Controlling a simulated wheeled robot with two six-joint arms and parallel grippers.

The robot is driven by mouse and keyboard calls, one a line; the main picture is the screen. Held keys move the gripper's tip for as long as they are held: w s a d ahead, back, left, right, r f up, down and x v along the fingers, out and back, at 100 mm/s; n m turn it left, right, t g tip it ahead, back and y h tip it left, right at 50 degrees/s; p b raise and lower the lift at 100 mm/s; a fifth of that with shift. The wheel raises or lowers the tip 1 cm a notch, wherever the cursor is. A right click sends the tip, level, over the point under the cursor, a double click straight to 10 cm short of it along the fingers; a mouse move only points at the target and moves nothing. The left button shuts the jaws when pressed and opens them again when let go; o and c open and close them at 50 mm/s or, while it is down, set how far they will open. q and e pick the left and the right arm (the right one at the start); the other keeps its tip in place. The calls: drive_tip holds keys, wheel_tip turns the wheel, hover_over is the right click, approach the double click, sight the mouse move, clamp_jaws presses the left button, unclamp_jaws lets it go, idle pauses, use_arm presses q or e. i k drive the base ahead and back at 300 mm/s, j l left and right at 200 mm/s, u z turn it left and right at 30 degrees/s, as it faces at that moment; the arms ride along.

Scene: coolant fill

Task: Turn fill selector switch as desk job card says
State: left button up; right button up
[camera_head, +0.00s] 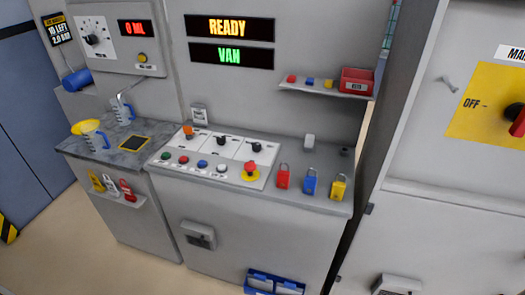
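A black rotary knob on a white marked dial (95,38) is on the grey wall panel at the upper left, beside a red "0 ML" display (132,28). Its markings are too small to read. The control desk panel (215,152) carries more black rotary switches (221,140), an orange knob, several push buttons and a red emergency stop (250,170). I cannot tell which one is the fill selector. A small white card (200,115) stands at the back of the desk; its text is unreadable. Neither of my grippers is in view.
Displays read "READY" (230,27) and "VAN" (229,56). Red, blue and yellow padlocks (310,182) stand at the desk's right. Jugs (122,110) and a yellow funnel (86,127) stand on the left counter. A cabinet (455,150) with a red "OFF" switch is at right. The floor at lower left is clear.

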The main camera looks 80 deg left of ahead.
sight(221, 140)
drive_tip(key=u, duration=3.35)
